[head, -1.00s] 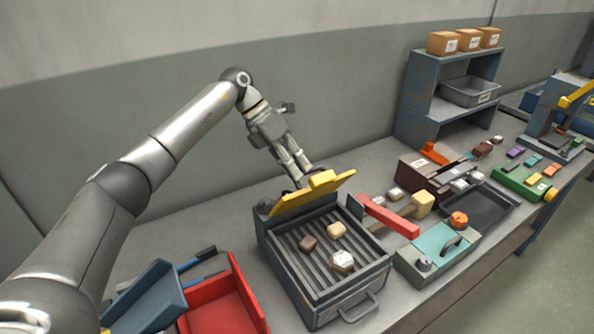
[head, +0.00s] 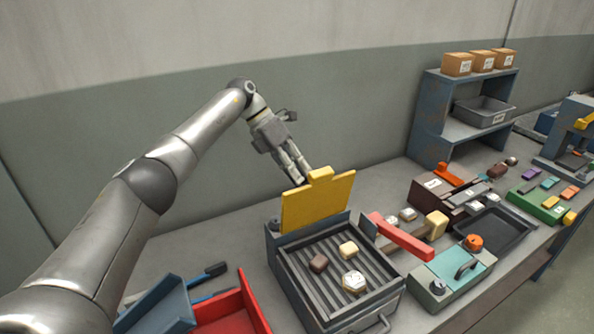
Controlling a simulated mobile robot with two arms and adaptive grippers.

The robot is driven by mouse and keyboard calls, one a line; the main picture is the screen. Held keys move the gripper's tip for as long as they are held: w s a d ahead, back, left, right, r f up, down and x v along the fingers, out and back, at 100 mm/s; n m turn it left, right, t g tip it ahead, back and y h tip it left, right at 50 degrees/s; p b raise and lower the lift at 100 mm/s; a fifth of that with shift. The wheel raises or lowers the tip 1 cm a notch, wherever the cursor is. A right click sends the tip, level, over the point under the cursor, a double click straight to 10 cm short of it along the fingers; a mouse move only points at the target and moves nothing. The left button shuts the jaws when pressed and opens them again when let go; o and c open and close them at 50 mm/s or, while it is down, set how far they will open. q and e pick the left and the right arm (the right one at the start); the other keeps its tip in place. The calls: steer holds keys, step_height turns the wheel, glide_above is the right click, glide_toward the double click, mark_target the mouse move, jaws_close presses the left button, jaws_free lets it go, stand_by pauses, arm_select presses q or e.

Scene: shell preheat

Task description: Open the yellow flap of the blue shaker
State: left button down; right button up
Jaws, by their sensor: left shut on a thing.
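The blue shaker (head: 382,300) is a grey-blue box with a slatted top and a handle at its front. Its yellow flap (head: 318,205) stands raised along the back edge, its broad face towards me and its tab at the top. My left gripper (head: 304,180) reaches down from behind, shut on the flap near the tab; the flap partly hides its fingertips. My right gripper does not show.
Several small pieces lie on the slats, one a white block (head: 354,281). A red bar (head: 402,238) lies close on the right, beside a teal-topped box (head: 455,268). Red (head: 235,312) and blue (head: 160,308) bins stand at the left. A shelf (head: 462,125) stands behind right.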

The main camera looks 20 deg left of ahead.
arm_select(q)
steer(key=shift+s+a+f, duration=0.1)
steer(key=shift+s+f, duration=0.05)
steer(key=shift+f, duration=0.4)
steer(key=shift+s+a+f, duration=0.1)
steer(key=shift+f, duration=0.4)
steer(key=c, duration=1.5)
jaws_free()
steer(key=shift+w+f, duration=0.1)
steer(key=shift+w, duration=0.05)
steer(key=v, duration=0.8)
steer(key=d+v, duration=0.1)
steer(key=v, duration=0.4)
steer(key=shift+w+r, duration=0.25)
steer(key=shift+r, duration=0.1)
steer(key=shift+s, duration=0.1)
